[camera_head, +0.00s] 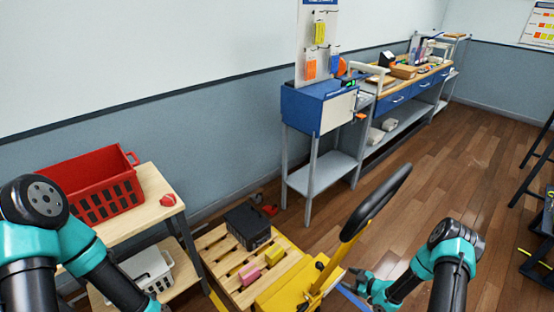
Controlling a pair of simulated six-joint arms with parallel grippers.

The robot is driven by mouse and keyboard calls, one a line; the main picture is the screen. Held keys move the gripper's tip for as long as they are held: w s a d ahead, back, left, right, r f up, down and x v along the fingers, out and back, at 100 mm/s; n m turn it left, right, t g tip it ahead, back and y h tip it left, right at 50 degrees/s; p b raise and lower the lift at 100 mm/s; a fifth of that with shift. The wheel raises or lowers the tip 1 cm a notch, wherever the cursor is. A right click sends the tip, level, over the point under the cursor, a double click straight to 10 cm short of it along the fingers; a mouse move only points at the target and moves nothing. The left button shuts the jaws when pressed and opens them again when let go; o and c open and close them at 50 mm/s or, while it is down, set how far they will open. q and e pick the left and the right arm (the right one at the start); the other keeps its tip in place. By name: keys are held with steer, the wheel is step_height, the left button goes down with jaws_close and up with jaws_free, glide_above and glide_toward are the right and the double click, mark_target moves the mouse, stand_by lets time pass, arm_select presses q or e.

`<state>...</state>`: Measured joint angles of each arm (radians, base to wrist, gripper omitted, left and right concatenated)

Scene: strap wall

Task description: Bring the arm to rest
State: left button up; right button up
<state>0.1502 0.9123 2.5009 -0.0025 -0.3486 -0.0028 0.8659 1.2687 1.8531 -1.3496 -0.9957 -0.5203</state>
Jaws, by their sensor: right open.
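My right arm comes in at the lower right, black and teal. Its gripper (352,287) is at the bottom, just right of the yellow cart (290,287), and is open, with nothing seen between the fingers. I cannot tell whether it touches the cart. My left arm, also black and teal, slopes down past the wooden table at the lower left. Its gripper is cut off by the bottom edge of the picture.
A red crate (92,187) stands on the wooden table (153,206), a white basket (150,270) below. A pallet (217,268) holds a black case (247,226) and pink and yellow blocks. The cart's black handle (376,203) rises near my right arm.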

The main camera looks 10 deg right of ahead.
mark_target(321, 265)
steer(key=x, duration=1.4)
steer(key=shift+w+a+f, duration=0.15)
steer(key=shift+w+a, duration=0.05)
steer(key=shift+w, duration=0.15)
stand_by(1.0)
